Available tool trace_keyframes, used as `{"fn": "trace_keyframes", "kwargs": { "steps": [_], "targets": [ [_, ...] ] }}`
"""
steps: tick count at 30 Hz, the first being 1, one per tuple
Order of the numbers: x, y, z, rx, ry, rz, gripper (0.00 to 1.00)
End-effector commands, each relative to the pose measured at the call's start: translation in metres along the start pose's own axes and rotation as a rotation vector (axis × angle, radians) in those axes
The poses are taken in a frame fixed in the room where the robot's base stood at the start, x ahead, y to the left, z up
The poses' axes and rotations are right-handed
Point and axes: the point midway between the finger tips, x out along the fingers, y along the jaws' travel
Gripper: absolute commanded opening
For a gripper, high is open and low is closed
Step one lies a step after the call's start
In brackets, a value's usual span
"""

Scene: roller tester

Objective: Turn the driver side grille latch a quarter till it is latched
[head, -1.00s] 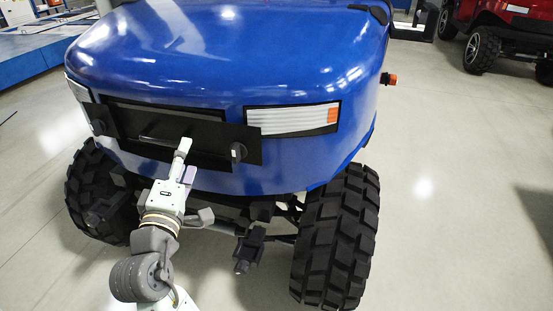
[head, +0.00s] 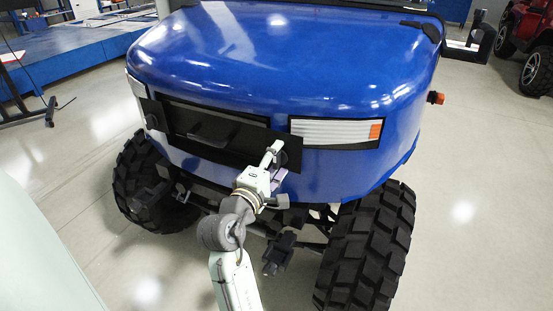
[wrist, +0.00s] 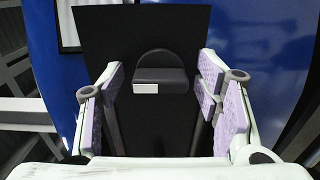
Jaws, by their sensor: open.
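The black grille panel (head: 238,150) spans the front of the blue vehicle. The latch at its right end is mostly hidden behind my gripper (head: 274,150) in the head view. In the wrist view this latch (wrist: 160,76) is a dark grey knob with a rounded back and a horizontal bar. A white mark sits at the bar's left end. My gripper is open, with one lilac-padded finger on each side of the latch and gaps between. I cannot tell how far the fingertips are from the panel (wrist: 108,30). The other latch (head: 152,121) is at the panel's left end.
The right headlight (head: 335,131) is beside the panel. A large tyre (head: 368,245) stands at the lower right, and dark bumper parts (head: 279,250) jut out below the grille. Open floor (head: 465,215) lies to the right. A blue platform (head: 85,60) is at the back left.

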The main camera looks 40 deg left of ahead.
Motion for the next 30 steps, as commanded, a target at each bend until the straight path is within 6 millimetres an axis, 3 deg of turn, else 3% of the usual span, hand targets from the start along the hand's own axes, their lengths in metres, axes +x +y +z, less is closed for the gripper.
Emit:
{"fn": "trace_keyframes", "kwargs": {
  "steps": [9, 30],
  "targets": [
    [0.0022, -0.0003, 0.0001, 0.0, 0.0, 0.0, 0.57],
    [0.0019, -0.0002, -0.0001, 0.0, 0.0, 0.0, 0.1]
  ]
}}
